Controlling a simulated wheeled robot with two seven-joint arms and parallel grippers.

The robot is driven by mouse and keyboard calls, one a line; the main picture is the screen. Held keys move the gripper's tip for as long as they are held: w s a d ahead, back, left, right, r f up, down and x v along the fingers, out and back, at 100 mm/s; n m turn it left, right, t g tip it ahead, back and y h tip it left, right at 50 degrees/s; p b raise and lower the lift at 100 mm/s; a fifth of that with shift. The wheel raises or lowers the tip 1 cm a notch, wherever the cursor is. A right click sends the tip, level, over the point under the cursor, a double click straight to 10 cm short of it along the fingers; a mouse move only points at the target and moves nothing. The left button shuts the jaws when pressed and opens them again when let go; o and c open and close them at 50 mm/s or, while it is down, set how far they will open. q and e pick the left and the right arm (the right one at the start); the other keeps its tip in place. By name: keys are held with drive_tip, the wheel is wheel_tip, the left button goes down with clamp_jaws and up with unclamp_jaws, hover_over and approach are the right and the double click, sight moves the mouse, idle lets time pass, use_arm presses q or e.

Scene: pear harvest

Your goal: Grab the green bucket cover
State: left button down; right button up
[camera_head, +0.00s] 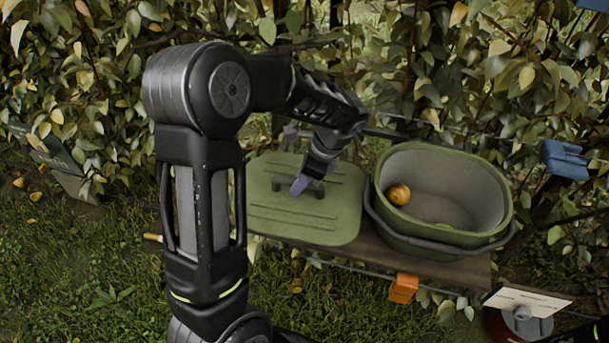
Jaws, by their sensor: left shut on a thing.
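The green bucket cover (325,226) is a flat, rounded square lid with raised ribs and a dark handle in its middle. It lies flat at the left of the green bucket (432,239); whether it rests on the board or is held just above it, I cannot tell. My left gripper (299,186) reaches down from above and is shut on the cover's handle. My arm hides the cover's left edge. The bucket stands open, with a yellow-orange fruit (398,194) inside and part of another low down. My right gripper does not show.
The bucket stands on a wooden board (465,272). An orange block (403,288) is at its front edge. A blue clip (565,159) is among the leaves at right. A white plate (527,300) is at lower right. Dense foliage stands behind; grass lies in front.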

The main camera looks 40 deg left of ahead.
use_arm(q)
drive_tip(key=s+d, duration=0.1)
drive_tip(key=s, duration=0.3)
drive_tip(key=s+d+b, duration=0.1)
drive_tip(key=s+d, duration=0.1)
drive_tip(key=s, duration=0.3)
drive_tip(key=s+d+b, duration=0.1)
drive_tip(key=s, duration=0.3)
drive_tip(key=shift+s+d, duration=0.4)
